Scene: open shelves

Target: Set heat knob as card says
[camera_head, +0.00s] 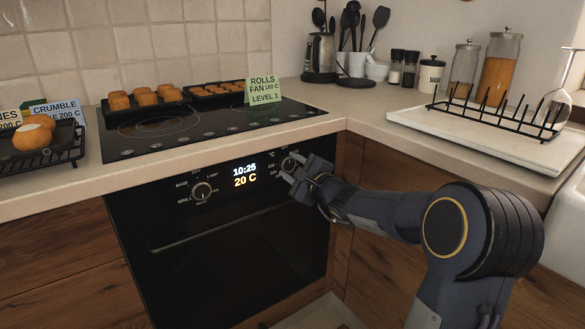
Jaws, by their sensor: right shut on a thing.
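The green card (263,91) stands at the hob's back right and reads "ROLLS FAN 180 C LEVEL 1". The oven (225,245) has a black front with a display (245,176) showing 10:25 and 20 C. The function knob (202,190) is left of the display. The heat knob (290,164) is right of the display, partly hidden by my right gripper. My right gripper (289,170) is shut on the heat knob, its arm coming in from the right. My left gripper is not in view.
Trays of rolls (146,101) sit at the back of the black hob (190,131). Other cards, one reading "CRUMBLE" (62,109), stand at the left by a rack with a bun. A dish rack (495,112) stands on the right counter. The oven handle (205,236) runs below the knobs.

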